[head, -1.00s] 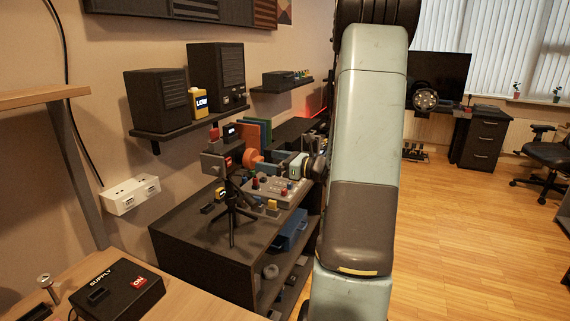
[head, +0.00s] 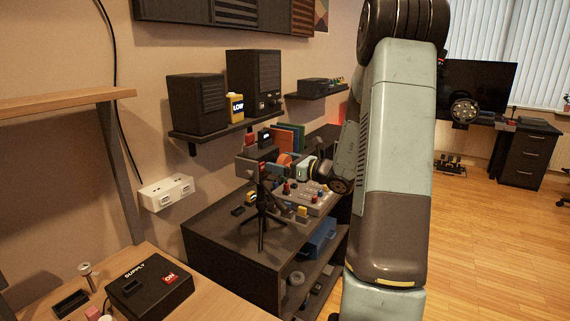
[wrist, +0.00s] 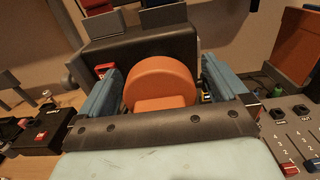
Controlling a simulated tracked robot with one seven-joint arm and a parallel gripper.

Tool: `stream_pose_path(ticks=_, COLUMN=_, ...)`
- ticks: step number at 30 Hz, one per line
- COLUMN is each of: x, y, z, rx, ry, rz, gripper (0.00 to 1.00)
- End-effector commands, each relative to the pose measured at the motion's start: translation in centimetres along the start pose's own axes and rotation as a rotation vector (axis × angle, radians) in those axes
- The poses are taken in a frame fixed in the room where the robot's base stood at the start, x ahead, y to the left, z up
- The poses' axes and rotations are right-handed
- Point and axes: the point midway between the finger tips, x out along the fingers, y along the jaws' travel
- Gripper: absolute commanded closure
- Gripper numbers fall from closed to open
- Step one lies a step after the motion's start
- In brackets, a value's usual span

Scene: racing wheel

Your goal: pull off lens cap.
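The lens cap (wrist: 162,84) is a round orange disc on the front of a dark camera (wrist: 135,45), seen close in the wrist view. In the head view the orange cap (head: 285,159) shows beside the camera (head: 250,165), which stands on a small black tripod (head: 261,215). My gripper (wrist: 162,85) has its two blue fingers on either side of the cap, with narrow gaps and no clear contact. It looks open. In the head view my gripper (head: 303,168) is small and partly hidden by my arm.
The tripod stands on a dark cabinet (head: 225,240) next to a grey panel of buttons and sliders (head: 312,203). A black supply box (head: 150,287) is on the wooden table at left.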

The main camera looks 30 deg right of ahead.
Motion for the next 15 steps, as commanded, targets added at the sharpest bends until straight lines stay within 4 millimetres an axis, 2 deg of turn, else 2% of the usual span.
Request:
stream_pose_path(ticks=2, x=-0.02, y=-0.01, z=0.00, rx=0.000, ry=0.000, rz=0.000, gripper=0.08)
stream_pose_path(ticks=15, x=-0.06, y=-0.03, z=0.00, rx=0.000, ry=0.000, rz=-0.001, gripper=0.50)
